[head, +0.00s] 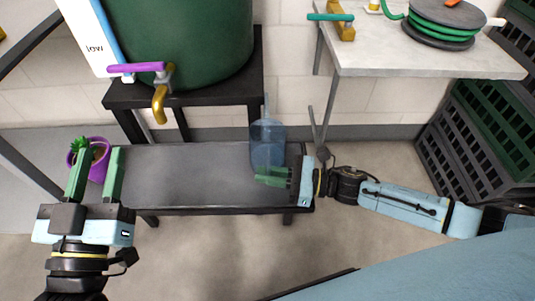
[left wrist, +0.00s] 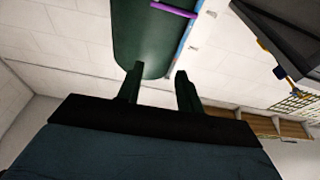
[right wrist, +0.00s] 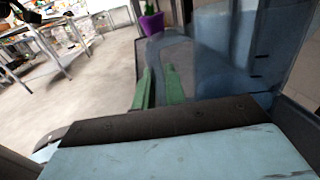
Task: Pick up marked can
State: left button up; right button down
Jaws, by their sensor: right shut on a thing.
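A translucent blue can (head: 268,138) stands upright at the right end of the low dark bench. It fills much of the right wrist view (right wrist: 205,65). My left gripper (head: 97,165) is open and empty at the bench's left end. Its spread fingers show in the left wrist view (left wrist: 158,85).
The low bench (head: 190,180) is bare in its middle. A purple plant pot (head: 97,172) sits behind my left fingers. A green barrel (head: 190,40) with a brass tap (head: 160,100) stands on a black stand. A hose table (head: 400,55) and dark crates (head: 490,130) are at right.

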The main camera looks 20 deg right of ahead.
jog(key=shift+r, duration=0.15)
